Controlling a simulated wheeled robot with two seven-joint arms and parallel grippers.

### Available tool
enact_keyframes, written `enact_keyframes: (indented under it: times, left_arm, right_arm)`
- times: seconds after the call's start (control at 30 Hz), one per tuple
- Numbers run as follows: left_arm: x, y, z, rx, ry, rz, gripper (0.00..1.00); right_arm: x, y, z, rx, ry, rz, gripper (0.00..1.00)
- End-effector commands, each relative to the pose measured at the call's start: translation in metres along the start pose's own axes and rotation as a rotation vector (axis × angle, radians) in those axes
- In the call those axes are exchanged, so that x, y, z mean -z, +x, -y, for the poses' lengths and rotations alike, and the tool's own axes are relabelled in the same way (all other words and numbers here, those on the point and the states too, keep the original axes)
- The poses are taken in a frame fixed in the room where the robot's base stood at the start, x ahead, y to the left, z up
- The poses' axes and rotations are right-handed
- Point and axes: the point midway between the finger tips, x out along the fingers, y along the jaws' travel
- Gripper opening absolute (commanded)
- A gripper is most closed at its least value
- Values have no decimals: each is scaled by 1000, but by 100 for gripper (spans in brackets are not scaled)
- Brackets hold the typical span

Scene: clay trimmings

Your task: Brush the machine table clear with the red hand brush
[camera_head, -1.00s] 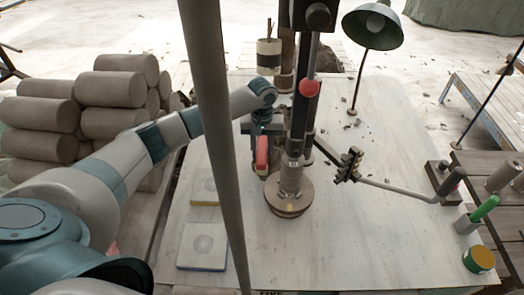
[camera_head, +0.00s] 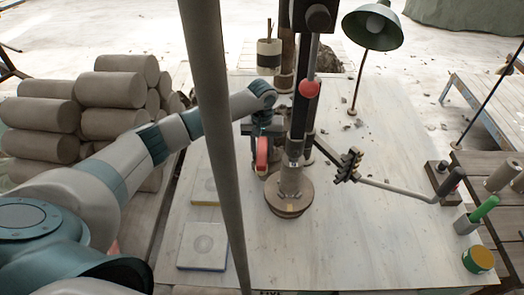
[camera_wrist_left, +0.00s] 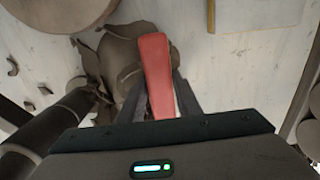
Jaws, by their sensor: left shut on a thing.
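The red hand brush (camera_head: 262,152) is in my left gripper (camera_head: 262,132), just left of the machine's column on the pale machine table (camera_head: 350,240). In the left wrist view the red handle (camera_wrist_left: 155,65) stands between the two dark fingers of my left gripper (camera_wrist_left: 162,95), which are shut on it. The bristles are hidden. Brown clay scraps (camera_wrist_left: 115,60) lie by the brush in that view. Small clay trimmings (camera_head: 366,126) also lie on the table at the back right. My right gripper is not in view.
The upright machine with a red knob (camera_head: 309,88) and round base (camera_head: 288,200) stands right beside the brush. A dark toothed piece (camera_head: 348,165) on a rod, a green lamp (camera_head: 373,27) and a yellow-green tin (camera_head: 478,259) are to the right. Clay rolls (camera_head: 105,90) are stacked left.

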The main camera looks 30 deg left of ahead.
Motion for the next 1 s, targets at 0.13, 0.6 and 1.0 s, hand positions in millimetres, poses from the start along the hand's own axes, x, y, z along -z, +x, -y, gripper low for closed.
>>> enact_keyframes:
  times: [0.13,0.6,1.0]
  left_arm:
    - [0,0,0,0,0,0,13]
    - [16,2,0,0,-1,-1,13]
    - [46,2,0,0,-2,0,13]
  right_arm:
    - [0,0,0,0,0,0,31]
    - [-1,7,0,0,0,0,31]
    - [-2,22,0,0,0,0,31]
